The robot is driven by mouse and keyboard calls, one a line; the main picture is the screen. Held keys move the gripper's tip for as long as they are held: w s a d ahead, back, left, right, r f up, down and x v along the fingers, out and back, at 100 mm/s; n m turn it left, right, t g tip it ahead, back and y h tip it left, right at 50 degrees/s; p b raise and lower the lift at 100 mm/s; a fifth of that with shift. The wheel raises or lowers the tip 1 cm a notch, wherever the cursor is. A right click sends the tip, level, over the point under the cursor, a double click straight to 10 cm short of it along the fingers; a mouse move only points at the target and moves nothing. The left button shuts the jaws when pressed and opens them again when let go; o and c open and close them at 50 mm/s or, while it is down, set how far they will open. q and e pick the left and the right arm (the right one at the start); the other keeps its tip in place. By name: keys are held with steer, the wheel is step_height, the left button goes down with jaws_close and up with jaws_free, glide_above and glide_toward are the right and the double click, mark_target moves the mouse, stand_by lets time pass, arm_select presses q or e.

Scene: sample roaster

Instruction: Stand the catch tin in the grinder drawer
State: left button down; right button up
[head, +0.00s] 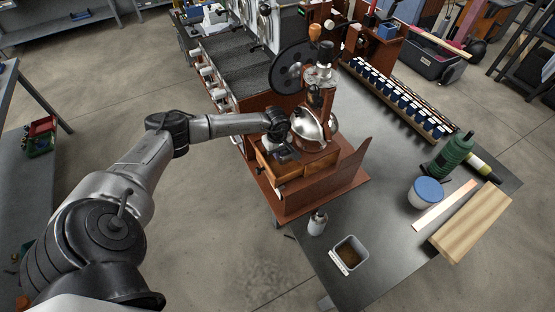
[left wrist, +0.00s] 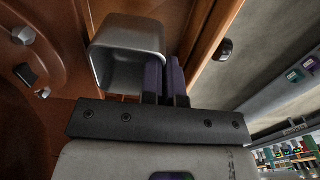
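The catch tin (left wrist: 127,60) is a square grey metal tin. In the left wrist view it is tilted in the picture, beside my fingers, with wood around it. My left gripper (left wrist: 166,82) has its two dark fingers close together at the tin's right wall, one on each side of that wall. In the head view the left gripper (head: 285,152) is at the wooden grinder (head: 312,130), over the drawer (head: 290,172). The tin is mostly hidden there. I cannot tell whether its base touches the drawer floor. The right gripper is not in view.
A square container with brown contents (head: 350,254) and a small bottle (head: 317,222) stand on the bench in front. A drawer knob (left wrist: 222,50) shows beside my fingers.

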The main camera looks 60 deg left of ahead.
arm_select(q)
steer(key=shift+f, duration=2.2)
steer(key=shift+f, duration=0.1)
steer(key=shift+f, duration=0.1)
steer(key=c, duration=1.4)
jaws_free()
steer(key=shift+o, duration=0.2)
